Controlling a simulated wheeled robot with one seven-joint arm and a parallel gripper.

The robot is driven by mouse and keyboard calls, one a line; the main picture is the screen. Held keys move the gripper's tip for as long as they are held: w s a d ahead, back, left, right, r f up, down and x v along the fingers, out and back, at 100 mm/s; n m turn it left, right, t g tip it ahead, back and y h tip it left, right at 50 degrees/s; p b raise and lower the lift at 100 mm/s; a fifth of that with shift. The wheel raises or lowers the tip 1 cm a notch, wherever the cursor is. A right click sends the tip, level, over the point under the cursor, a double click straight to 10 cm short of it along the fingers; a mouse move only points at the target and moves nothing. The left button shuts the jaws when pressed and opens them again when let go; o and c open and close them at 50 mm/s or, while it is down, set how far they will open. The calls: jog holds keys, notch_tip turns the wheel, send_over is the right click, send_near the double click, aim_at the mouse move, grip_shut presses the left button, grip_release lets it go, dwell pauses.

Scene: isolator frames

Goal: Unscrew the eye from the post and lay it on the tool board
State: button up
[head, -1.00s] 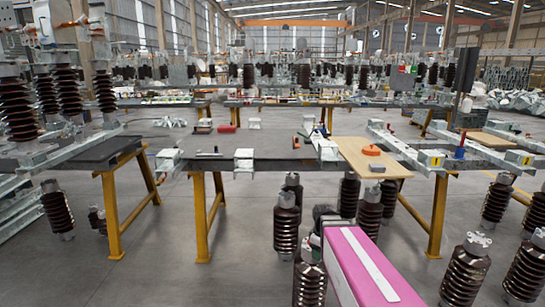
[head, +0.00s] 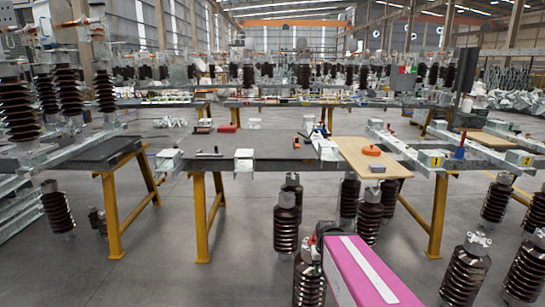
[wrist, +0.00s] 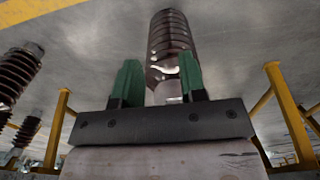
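My gripper (wrist: 160,82) shows in the wrist view with two green fingers standing apart. A brown ribbed post (wrist: 172,35) is straight beyond them. A pale metal fitting (wrist: 167,91) at the post's near end shows in the gap between the fingers; I cannot make out an eye shape or tell whether a finger touches it. In the head view my pink arm reaches in from the bottom right, and its dark end is beside a brown post (head: 308,280). The gripper's fingers are hidden there. The wooden tool board (head: 352,150) lies on the bench's right part.
An orange disc (head: 371,150) and a small grey block (head: 377,169) are on the board. More brown posts (head: 287,222) stand near my arm and under the bench. Yellow trestle legs (head: 438,217) hold the bench.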

jog(key=m, duration=0.4)
send_near(314, 234)
jog(key=shift+w+d+f, duration=0.25)
jog(key=shift+w+f, duration=0.45)
jog(key=shift+w, duration=0.2)
notch_tip(314, 234, down, 10)
jog(key=shift+f, duration=0.15)
grip_shut()
dwell(0.8)
